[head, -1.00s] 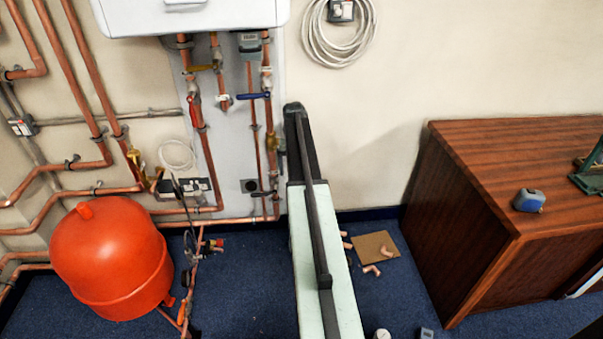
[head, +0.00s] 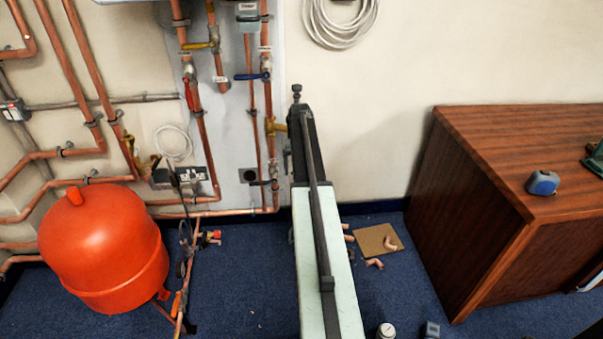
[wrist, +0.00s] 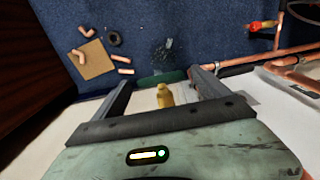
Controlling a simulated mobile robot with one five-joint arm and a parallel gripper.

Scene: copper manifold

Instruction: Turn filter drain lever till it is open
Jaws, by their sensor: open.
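My gripper (wrist: 161,77) is open in the wrist view, its two dark fingers apart. A short brass fitting (wrist: 165,96) shows in the gap between them, and no finger visibly touches it. A dark green bar-like piece (wrist: 162,77) lies across the gap just beyond the brass; I cannot tell whether it is the drain lever. In the head view my gripper is at the far end of my pale arm, close to the wall, its fingers largely hidden. Brass (head: 274,126) shows just left of it. A small dark lever (head: 260,183) sits lower on the copper pipe.
Copper pipes with a blue lever (head: 252,76) and a yellow lever (head: 197,46) run up the wall on the left. An orange tank (head: 104,248) stands on the floor at left. A wooden cabinet (head: 480,220) fills the right. Copper elbows lie by a board (head: 377,239).

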